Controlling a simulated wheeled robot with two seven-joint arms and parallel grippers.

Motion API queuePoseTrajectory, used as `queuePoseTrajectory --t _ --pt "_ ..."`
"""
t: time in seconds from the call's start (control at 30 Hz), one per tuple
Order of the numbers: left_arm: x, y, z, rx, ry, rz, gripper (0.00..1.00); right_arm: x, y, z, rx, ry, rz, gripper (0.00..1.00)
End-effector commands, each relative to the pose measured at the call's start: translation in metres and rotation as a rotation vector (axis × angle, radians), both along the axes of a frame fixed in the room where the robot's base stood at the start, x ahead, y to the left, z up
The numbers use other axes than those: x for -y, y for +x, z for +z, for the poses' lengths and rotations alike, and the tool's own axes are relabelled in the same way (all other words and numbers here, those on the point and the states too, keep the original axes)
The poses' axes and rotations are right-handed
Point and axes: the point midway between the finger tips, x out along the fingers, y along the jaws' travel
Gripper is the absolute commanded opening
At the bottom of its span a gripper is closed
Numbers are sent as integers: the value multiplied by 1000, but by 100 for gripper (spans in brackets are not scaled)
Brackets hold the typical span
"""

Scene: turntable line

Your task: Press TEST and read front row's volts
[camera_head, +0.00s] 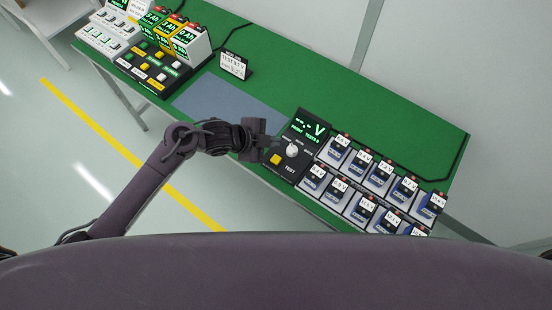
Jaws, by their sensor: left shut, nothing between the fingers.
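A black tester (297,170) stands on the green bench, its green display (313,129) showing dashes and a V. Its yellow button (276,159) is near the TEST label, with a white knob (292,150) beside it. Right of it are two rows of labelled battery packs in bays: a back row (360,160) and a front row (337,189). The front row's far right end is cut off by my body. My left gripper (277,141) is shut and empty, just above the button in the picture; whether it touches the tester I cannot tell. My right gripper is out of view.
A small sign (233,65) stands at the back of the bench. A control box with coloured buttons (150,68) and several displays (187,42) stand at the upper left. A grey-blue mat (215,100) lies clear between. A black cable runs along the back right edge.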

Motion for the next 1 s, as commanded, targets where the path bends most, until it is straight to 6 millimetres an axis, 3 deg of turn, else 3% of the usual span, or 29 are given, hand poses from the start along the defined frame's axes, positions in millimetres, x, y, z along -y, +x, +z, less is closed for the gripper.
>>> queuePoseTrajectory --t 0.3,0.5,1.0 --pt "0 0 -50 -2 1 1 0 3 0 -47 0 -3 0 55" --pt "0 0 -72 0 1 1 0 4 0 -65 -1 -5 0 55" --pt "0 0 -76 -1 0 1 0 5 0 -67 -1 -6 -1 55"
